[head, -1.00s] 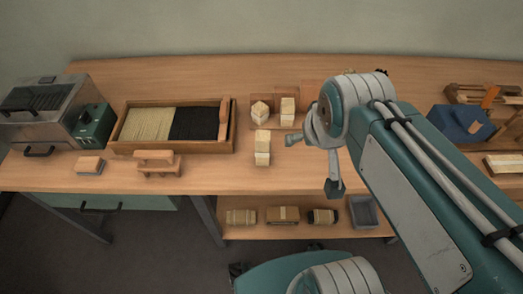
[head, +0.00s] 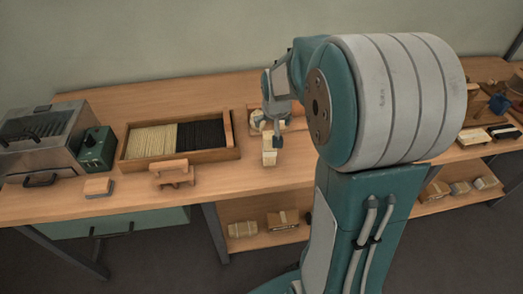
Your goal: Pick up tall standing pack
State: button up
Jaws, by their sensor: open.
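A pale tall pack (head: 269,157) stands upright on the bench, right of the bristle tray. My gripper (head: 272,132) is open and points down over this pack. One dark fingertip shows beside the pack's upper part. I cannot tell whether it touches. Other pale pack material (head: 257,124) shows just behind, partly hidden by my gripper. The large arm joint hides the bench to the right of it.
A wooden tray (head: 236,138) of pale and black bristles lies left of the pack. A wooden stand (head: 172,173), a small block (head: 97,187) and a green-grey machine (head: 97,148) are farther left. Wrapped bundles (head: 242,229) lie on the lower shelf. The bench front near the pack is clear.

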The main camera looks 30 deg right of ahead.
aim_at(270, 136)
jog(key=x, duration=0.2)
jog(key=d+x, duration=0.1)
jog(key=x, duration=0.1)
jog(key=shift+f, duration=0.25)
jog(key=f, duration=0.1)
jog(key=w+f, duration=0.1)
jog(key=f, duration=0.2)
jog(key=shift+w+a, duration=0.35)
jog(key=shift+w+f, duration=0.1)
jog(key=shift+f, duration=0.15)
jog(key=shift+d, duration=0.2)
jog(key=shift+d, duration=0.1)
jog(key=c, duration=1.2)
jog(key=shift+c, duration=0.9)
